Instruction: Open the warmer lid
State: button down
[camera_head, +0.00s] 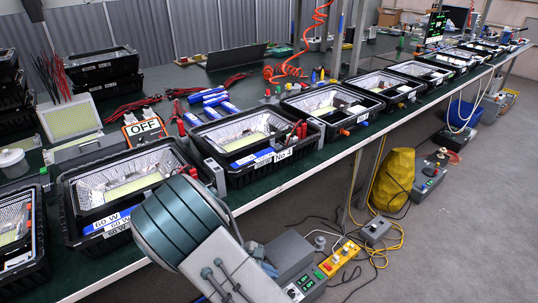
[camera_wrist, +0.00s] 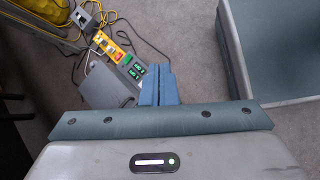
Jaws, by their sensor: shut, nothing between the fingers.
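I cannot make out with certainty which thing is the warmer or its lid. My gripper (camera_wrist: 158,88) shows in the wrist view with its blue fingers together and nothing between them. It points down over the grey floor. A grey box (camera_wrist: 108,86) with a small panel with green lit displays (camera_wrist: 131,71) lies beyond and to the left of the fingertips, apart from them. The same grey box (camera_head: 289,255) shows on the floor in the head view, just right of my arm, which hides part of that area.
A long green-topped bench (camera_head: 222,209) carries several black floodlight housings, such as one (camera_head: 250,175) near the middle. Below are a yellow control strip (camera_head: 340,258), a yellow sack (camera_head: 394,180) and loose cables. Open grey floor lies right.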

jog(key=s+d+r+m+y+p, duration=0.3)
jog(key=s+d+r+m+p, duration=0.1)
jog(key=r, duration=1)
jog(key=s+d+r+m+t+y+p, duration=0.1)
jog(key=s+d+r+m+y+p, duration=0.2)
jog(key=r, duration=1.1)
jog(key=s+d+r+m+y+p, duration=0.3)
jog(key=s+d+r+m+p, duration=0.3)
jog(key=r, duration=0.8)
jog(key=d+m+p, duration=0.1)
jog(key=m+p, duration=0.1)
jog(key=m, duration=0.1)
jog(key=shift+d+r+t+p, duration=0.3)
jog(key=shift+r+t, duration=0.1)
